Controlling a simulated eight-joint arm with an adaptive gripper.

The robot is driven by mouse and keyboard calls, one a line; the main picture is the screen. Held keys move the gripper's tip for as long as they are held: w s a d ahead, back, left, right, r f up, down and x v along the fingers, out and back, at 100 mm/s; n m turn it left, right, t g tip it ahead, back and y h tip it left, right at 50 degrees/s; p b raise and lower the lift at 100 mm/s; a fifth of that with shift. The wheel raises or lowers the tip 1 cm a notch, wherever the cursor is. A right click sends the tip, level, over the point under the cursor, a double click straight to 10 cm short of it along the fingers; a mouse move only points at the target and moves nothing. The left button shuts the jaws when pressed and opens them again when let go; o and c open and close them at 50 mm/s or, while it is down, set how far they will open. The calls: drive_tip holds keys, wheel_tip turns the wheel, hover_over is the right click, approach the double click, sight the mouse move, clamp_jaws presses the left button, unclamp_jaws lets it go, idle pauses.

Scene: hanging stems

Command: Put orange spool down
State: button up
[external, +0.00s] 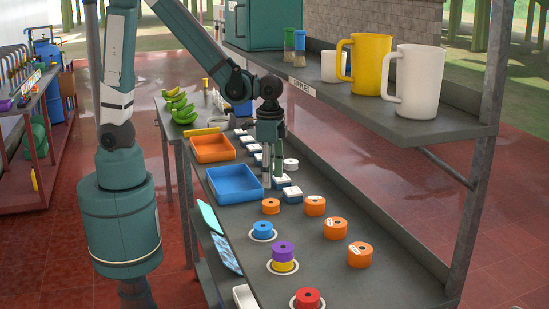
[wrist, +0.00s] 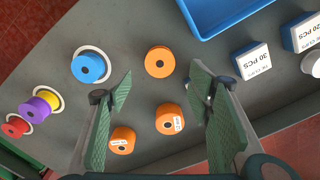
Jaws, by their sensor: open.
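A plain orange spool (external: 271,206) lies flat on the grey bench, apart from the other spools; it also shows in the wrist view (wrist: 160,61). Three more orange spools with white labels stand to its right and nearer the camera: the closest one (external: 314,205), a middle one (external: 335,228) and a front one (external: 360,255). Two labelled ones show in the wrist view, one (wrist: 170,118) between my fingers in the picture. My gripper (external: 272,178) is open and empty, pointing down above the bench just behind the plain orange spool; its spread fingers show in the wrist view (wrist: 160,88).
A blue spool (external: 262,229) sits on a white disc. A purple spool (external: 283,249) rests on a yellow spool (external: 283,265); a red spool (external: 307,298) is in front. Blue tray (external: 233,198) and orange tray (external: 212,148) lie left. A mug shelf (external: 400,118) overhangs right.

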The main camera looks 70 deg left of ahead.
drive_tip(key=shift+r, duration=1.1)
drive_tip(key=s+a+r+n+t, duration=0.3)
drive_tip(key=a+r, duration=0.5)
drive_tip(key=a, duration=0.3)
drive_tip(key=s+a+r+n+t, duration=0.3)
drive_tip(key=a+r, duration=0.5)
drive_tip(key=a, duration=0.4)
drive_tip(key=shift+s+n+t, duration=0.4)
drive_tip(key=shift+s+t, duration=0.2)
drive_tip(key=shift+s, duration=0.65)
drive_tip(key=shift+r, duration=0.1)
drive_tip(key=shift+o, duration=0.5)
drive_tip(key=shift+d, duration=0.1)
